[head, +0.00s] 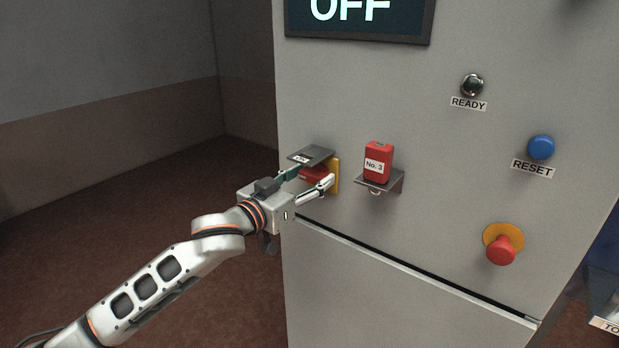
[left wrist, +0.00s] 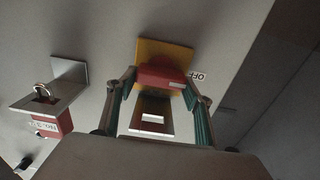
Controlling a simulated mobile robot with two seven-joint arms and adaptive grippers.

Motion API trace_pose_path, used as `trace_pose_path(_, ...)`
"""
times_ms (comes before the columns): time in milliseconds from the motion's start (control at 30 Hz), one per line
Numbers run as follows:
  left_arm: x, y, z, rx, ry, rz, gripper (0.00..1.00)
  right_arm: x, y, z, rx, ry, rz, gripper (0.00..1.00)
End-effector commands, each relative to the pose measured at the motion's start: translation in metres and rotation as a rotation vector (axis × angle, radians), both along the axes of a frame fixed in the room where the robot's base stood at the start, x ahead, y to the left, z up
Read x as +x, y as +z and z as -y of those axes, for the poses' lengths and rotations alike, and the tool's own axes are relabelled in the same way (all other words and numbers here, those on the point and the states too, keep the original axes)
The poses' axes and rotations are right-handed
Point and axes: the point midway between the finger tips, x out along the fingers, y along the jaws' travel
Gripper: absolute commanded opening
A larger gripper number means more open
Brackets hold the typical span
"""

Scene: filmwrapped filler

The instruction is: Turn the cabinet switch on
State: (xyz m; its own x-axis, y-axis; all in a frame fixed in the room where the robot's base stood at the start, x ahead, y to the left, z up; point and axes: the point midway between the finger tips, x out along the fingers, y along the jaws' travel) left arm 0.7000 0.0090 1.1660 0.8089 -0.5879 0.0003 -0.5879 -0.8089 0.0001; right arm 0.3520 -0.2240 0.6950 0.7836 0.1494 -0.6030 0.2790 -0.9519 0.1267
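The cabinet switch on the cabinet's front has a red handle (head: 312,173) in front of a yellow plate (head: 334,174). My left gripper (head: 309,181) is at the switch, with one finger on each side of the red handle. In the left wrist view the red handle (left wrist: 160,76) lies between the two fingertips, in front of the yellow plate (left wrist: 165,52). The fingers stand apart; whether they touch the handle is hard to see. An OFF label (left wrist: 198,77) is beside the plate. The display (head: 358,12) reads OFF. My right gripper is out of view.
A dark labelled plate (head: 311,155) juts out right above the handle. To its right, a red No. 3 padlock (head: 378,162) sits on a grey bracket (head: 389,184). A READY lamp (head: 472,85), blue RESET button (head: 541,147) and red mushroom button (head: 501,250) are farther right.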

Motion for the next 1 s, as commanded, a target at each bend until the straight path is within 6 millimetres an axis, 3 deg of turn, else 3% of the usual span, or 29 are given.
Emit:
trace_pose_path(367,-0.0004,-0.0004,0.0002,0.060,0.000,0.043,0.30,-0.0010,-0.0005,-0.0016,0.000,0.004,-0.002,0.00)
trace_pose_path(1000,-0.0019,-0.0012,0.0023,0.414,0.000,0.300,0.30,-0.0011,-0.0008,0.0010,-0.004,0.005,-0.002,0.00)
